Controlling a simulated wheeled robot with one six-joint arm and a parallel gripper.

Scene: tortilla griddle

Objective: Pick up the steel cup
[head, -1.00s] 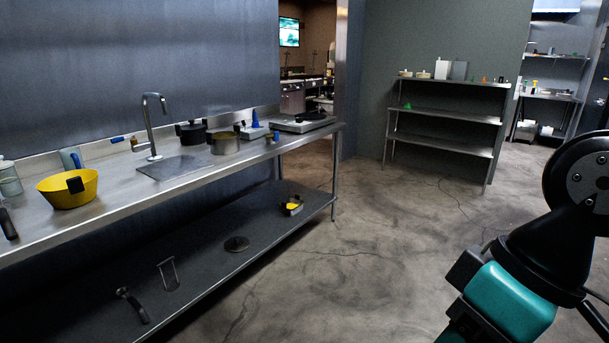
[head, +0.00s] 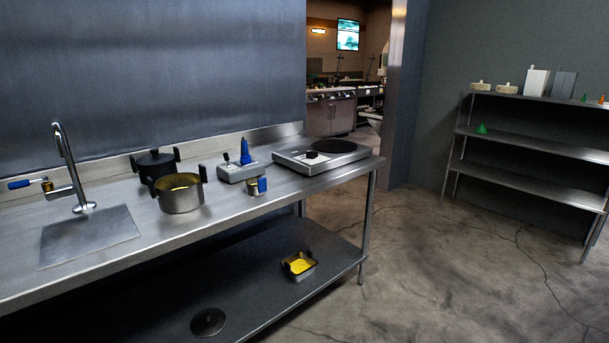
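A small steel cup (head: 254,187) with a blue part on its right side stands near the front edge of the steel counter (head: 240,211), toward its right end. It is right of a larger steel pot (head: 181,194) and in front of a grey device with a blue top (head: 241,168). My gripper is not in view.
A black pot (head: 156,164) stands behind the steel pot, and a griddle (head: 321,156) sits at the counter's right end. A faucet (head: 68,170) is at left. The lower shelf holds a small pan (head: 299,265). Floor at right of the counter is clear up to the wall shelves (head: 532,143).

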